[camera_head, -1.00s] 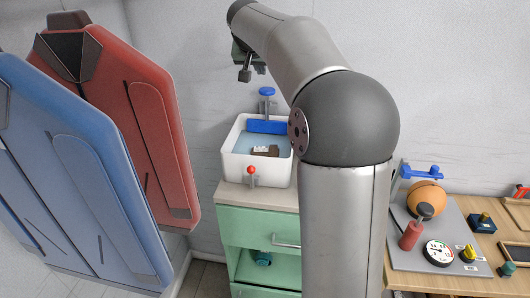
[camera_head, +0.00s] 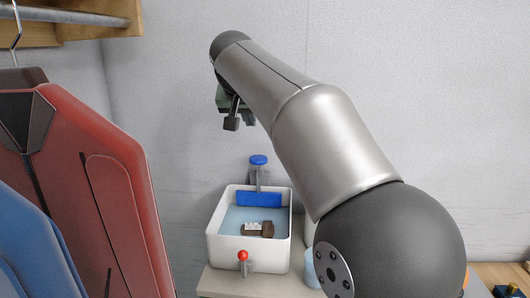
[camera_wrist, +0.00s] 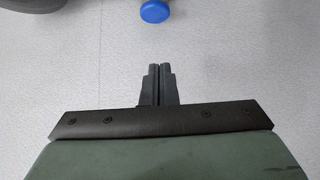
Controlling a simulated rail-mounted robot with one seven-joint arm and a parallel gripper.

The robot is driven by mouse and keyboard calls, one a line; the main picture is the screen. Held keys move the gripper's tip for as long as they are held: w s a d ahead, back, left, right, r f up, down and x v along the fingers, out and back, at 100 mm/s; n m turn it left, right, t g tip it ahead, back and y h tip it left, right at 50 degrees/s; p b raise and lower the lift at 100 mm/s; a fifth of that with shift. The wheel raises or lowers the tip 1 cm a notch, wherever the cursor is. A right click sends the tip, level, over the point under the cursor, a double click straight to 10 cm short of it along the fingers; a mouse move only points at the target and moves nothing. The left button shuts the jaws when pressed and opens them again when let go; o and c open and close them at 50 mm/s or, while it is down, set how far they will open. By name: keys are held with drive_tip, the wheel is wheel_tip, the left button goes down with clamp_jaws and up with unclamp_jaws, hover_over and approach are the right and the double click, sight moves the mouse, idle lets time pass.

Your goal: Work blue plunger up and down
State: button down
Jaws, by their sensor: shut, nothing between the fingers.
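The blue plunger has a round blue knob (camera_head: 258,160) on top of a thin upright shaft. Its blue plate (camera_head: 259,199) is at the back of the white basin (camera_head: 222,243). In the wrist view the knob (camera_wrist: 154,11) is at the top edge, ahead of the fingertips and slightly left. My gripper (camera_head: 250,118) is in the air above the knob in the head view, apart from it. In the wrist view my gripper's two fingers (camera_wrist: 161,68) are together, with nothing between them.
The basin holds pale blue water and a brown brush-like object (camera_head: 258,229). A red-knobbed tap (camera_head: 243,257) is on its front. A light blue cup (camera_head: 313,268) stands at right, partly hidden by my arm. A red garment (camera_head: 100,190) hangs at left. A grey wall is behind.

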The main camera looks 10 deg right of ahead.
hover_over(257, 157)
drive_tip(key=s+a, duration=0.1)
drive_tip(key=s, duration=0.1)
drive_tip(key=f, duration=0.7)
drive_tip(key=shift+s+f, duration=0.1)
drive_tip(key=shift+s, duration=0.1)
wheel_tip(257, 157, down, 2)
drive_tip(key=shift+f, duration=0.95)
drive_tip(key=shift+f, duration=0.1)
wheel_tip(257, 157, down, 5)
drive_tip(key=b, duration=0.4)
